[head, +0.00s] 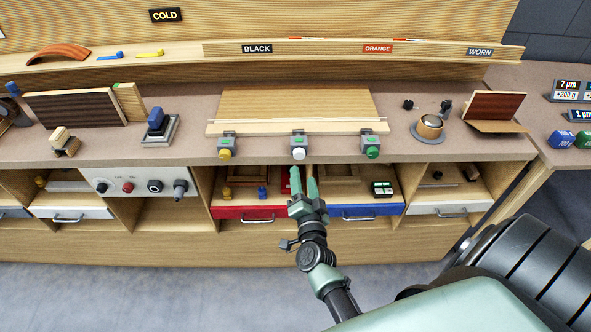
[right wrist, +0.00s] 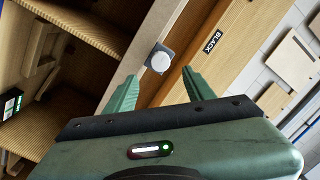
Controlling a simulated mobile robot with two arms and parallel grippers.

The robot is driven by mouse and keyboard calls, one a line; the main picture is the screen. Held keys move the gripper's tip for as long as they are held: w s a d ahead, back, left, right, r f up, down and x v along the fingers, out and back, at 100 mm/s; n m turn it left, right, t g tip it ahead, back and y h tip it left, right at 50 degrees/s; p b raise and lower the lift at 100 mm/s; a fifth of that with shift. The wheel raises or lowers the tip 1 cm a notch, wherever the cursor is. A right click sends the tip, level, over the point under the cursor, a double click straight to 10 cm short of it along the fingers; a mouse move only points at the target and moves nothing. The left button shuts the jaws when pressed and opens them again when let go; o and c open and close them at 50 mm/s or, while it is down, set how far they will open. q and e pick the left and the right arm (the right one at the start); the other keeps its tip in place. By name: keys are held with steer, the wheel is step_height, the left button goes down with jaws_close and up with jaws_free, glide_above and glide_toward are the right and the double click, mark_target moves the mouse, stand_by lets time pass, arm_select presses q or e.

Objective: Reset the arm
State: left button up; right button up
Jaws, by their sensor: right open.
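My right gripper (head: 303,175) is green, open and empty, in front of the bench edge just below the white-knobbed clamp (head: 299,148). In the right wrist view its two fingers (right wrist: 160,78) stand apart, with the round white knob (right wrist: 159,61) showing between and beyond the tips. I cannot tell whether a finger touches the clamp, but nothing is held. My right arm reaches in from the lower right. My left gripper is not in view.
Yellow-knobbed (head: 226,147) and green-knobbed (head: 372,146) clamps flank the white one along a wooden board (head: 297,103). A red drawer (head: 250,213) and a blue drawer (head: 363,211) lie below, close to the gripper. The floor (head: 130,285) in front is clear.

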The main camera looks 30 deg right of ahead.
steer(key=s+a+f+n+g+y, duration=0.1)
steer(key=s+a+f+n+y, duration=0.2)
steer(key=f, duration=0.5)
steer(key=a+f+n+g+y, duration=0.1)
steer(key=a+f+n+y, duration=0.15)
steer(key=a+f, duration=0.45)
steer(key=s+a+f+n+g+y+b, duration=0.1)
steer(key=s+a+f+n+g, duration=0.15)
steer(key=s+f, duration=0.45)
steer(key=s+a+f+n+g+y+b, duration=0.1)
steer(key=s+f+n+g+y, duration=0.2)
steer(key=f, duration=0.7)
steer(key=s+d+f+n+g, duration=0.1)
steer(key=s+f, duration=0.4)
steer(key=s, duration=0.5)
steer(key=s+d+f+n+g+h, duration=0.1)
steer(key=s+f+n+g, duration=0.2)
steer(key=s, duration=0.8)
steer(key=s+d+f+n+g, duration=0.1)
steer(key=s+f+n+g, duration=0.1)
steer(key=s+f, duration=0.5)
steer(key=s+g, duration=0.1)
steer(key=s, duration=0.2)
steer(key=shift+s+d+g, duration=0.2)
steer(key=shift+s+g, duration=0.05)
steer(key=shift+g, duration=0.1)
